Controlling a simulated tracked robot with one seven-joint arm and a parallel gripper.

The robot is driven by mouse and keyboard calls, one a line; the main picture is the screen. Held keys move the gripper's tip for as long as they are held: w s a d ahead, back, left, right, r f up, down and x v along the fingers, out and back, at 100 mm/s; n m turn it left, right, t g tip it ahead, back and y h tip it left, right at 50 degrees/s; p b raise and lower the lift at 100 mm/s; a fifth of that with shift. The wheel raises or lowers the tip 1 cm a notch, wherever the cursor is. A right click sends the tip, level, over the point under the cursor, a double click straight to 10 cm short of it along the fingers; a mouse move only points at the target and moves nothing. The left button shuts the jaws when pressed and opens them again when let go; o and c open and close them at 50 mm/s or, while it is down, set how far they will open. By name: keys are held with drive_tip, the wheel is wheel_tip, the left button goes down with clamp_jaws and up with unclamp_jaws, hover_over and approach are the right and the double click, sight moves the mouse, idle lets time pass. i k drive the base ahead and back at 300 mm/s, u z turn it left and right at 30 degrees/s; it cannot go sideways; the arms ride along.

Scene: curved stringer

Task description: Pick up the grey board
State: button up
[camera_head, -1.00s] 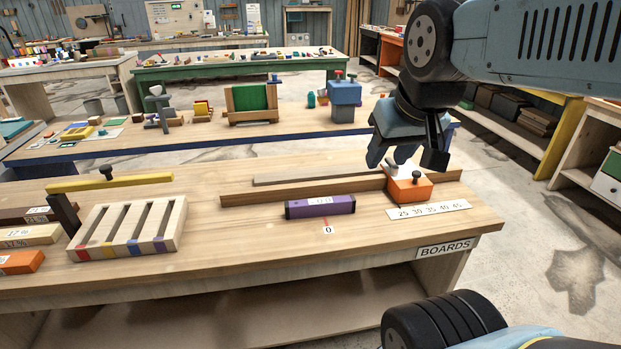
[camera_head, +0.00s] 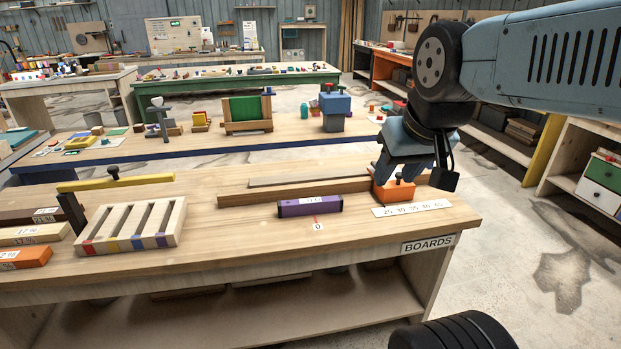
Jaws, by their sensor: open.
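A thin grey-brown board (camera_head: 308,178) lies flat on the near bench, behind a longer brown wooden strip (camera_head: 290,192). Its right end runs toward the orange block and is partly hidden there. My gripper (camera_head: 414,180) is open and points down at the right end of the bench. It appears at or just above the orange block (camera_head: 394,190), hiding the block's top in part. I cannot tell whether it touches the block. The board lies to the left of my gripper, apart from its fingers.
A purple level-like bar (camera_head: 310,207) lies in front of the strip, by a 0 mark. A white number scale (camera_head: 411,209) lies at right. A slotted wooden rack (camera_head: 130,228), a yellow bar (camera_head: 116,182) and labelled blocks (camera_head: 24,258) fill the left side.

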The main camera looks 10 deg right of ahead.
sight(356, 172)
drive_tip(key=z, duration=0.05)
drive_tip(key=i, duration=0.9)
drive_tip(key=u, duration=0.05)
